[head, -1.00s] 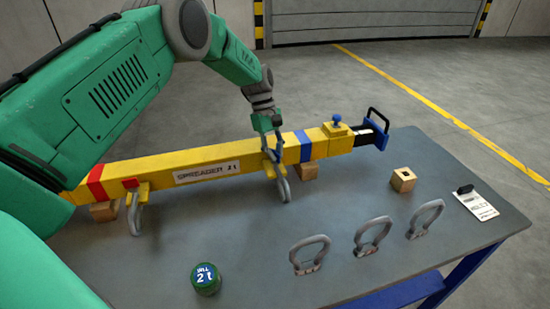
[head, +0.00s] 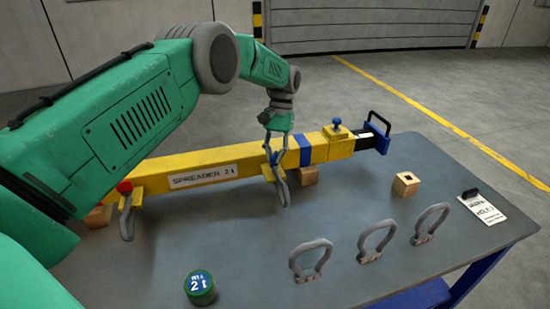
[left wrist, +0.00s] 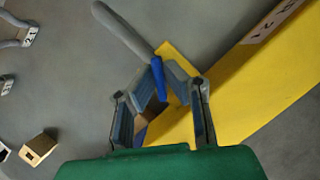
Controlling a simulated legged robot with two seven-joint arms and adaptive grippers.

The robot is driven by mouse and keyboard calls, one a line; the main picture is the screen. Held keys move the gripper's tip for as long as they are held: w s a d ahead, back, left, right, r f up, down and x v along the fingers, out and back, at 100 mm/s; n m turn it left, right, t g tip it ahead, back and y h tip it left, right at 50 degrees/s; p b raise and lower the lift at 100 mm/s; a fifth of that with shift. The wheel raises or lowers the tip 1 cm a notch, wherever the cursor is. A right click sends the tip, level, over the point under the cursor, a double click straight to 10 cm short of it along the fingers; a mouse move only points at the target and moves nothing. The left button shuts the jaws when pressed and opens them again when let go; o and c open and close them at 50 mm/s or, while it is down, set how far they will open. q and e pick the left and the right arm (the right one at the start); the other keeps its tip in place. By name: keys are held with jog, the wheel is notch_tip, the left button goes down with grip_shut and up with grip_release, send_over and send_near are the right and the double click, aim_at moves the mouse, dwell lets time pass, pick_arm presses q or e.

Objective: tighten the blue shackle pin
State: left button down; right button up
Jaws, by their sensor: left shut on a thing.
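The blue shackle pin (left wrist: 159,78) sits at the yellow lug on the side of the yellow spreader beam (head: 320,152). A grey shackle (head: 282,192) hangs there; it also shows in the left wrist view (left wrist: 125,32). My left gripper (head: 270,155) comes down from above and is shut on the blue pin. In the left wrist view its two fingers (left wrist: 165,85) close around the pin's head. The fingers hide part of the pin, so its seating cannot be told. A second shackle (head: 127,222) with a red pin (head: 124,186) hangs further left. My right gripper is not in view.
Three loose grey shackles (head: 310,260) stand along the front of the table (head: 240,235). A wooden block (head: 406,184) and a tag (head: 482,207) lie at the right. The middle table is clear.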

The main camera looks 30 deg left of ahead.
pick_arm(q)
jog(key=m+y, duration=0.1)
jog(key=m, duration=0.3)
jog(key=shift+r+m+y, duration=0.1)
jog(key=shift+m+y, duration=0.3)
jog(key=m+y+p, duration=0.1)
jog(key=m, duration=0.2)
jog(key=shift+r+p, duration=0.1)
jog(key=shift+p, duration=0.2)
jog(key=shift+m+t+y+p, duration=0.5)
jog(key=shift+m+y, duration=0.2)
jog(key=shift+m, duration=0.9)
jog(key=shift+a, duration=0.1)
jog(key=c, duration=1.7)
grip_release()
jog(key=shift+s, duration=0.1)
jog(key=v, duration=1.2)
